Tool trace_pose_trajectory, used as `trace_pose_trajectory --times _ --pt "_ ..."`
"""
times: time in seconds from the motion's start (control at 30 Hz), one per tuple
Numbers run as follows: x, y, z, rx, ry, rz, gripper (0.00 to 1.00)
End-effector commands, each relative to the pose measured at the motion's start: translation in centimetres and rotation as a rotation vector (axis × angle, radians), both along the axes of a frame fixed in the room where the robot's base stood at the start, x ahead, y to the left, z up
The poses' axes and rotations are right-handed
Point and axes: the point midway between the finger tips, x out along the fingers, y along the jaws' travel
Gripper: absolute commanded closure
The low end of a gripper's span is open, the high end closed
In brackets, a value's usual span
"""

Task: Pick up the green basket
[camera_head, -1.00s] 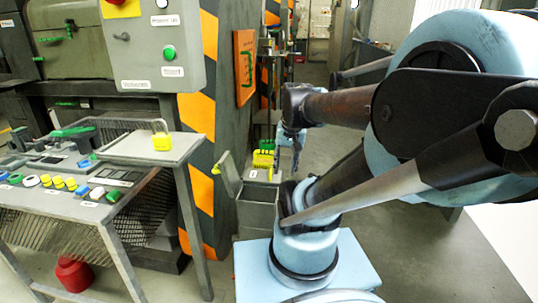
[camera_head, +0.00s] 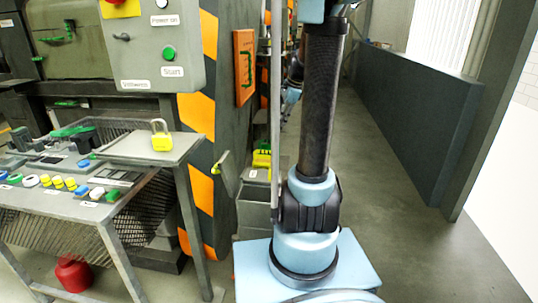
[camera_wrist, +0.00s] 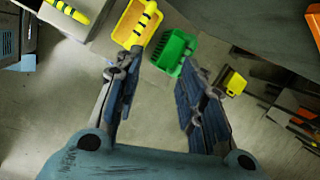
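The green basket (camera_wrist: 175,51) is in the upper middle of the wrist view, beside a yellow basket. My gripper (camera_wrist: 157,78) is open, its two fingers well apart with nothing between them. The green basket lies beyond the fingertips, nearer the right finger, and no grip on it shows. In the head view my gripper cannot be made out, and my upright arm hides part of the scene behind it. I cannot clearly pick out the green basket there.
A small yellow object (camera_wrist: 233,83) is to the right. In the head view, a sloped control table (camera_head: 60,203) with a yellow padlock (camera_head: 161,137) stands left. Open floor (camera_head: 400,235) and a dark low wall (camera_head: 418,125) are right.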

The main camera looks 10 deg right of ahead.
Motion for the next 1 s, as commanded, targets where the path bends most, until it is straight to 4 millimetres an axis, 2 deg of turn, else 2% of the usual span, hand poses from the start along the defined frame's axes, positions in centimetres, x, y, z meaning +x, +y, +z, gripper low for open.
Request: trace_pose_trajectory --times 0.03,0.1,0.3,0.53,1.0 --pt "1.5 -0.6 -0.2 0.022 0.010 -0.047 0.63" --pt "3.1 -1.1 -0.4 0.050 0.024 -0.108 0.63" --pt "5.9 -2.1 -1.0 0.104 0.052 -0.217 0.63" --pt "6.9 -1.7 -2.6 0.116 0.058 -0.242 0.63" --pt "8.9 0.9 -9.6 0.116 0.058 -0.239 0.63"
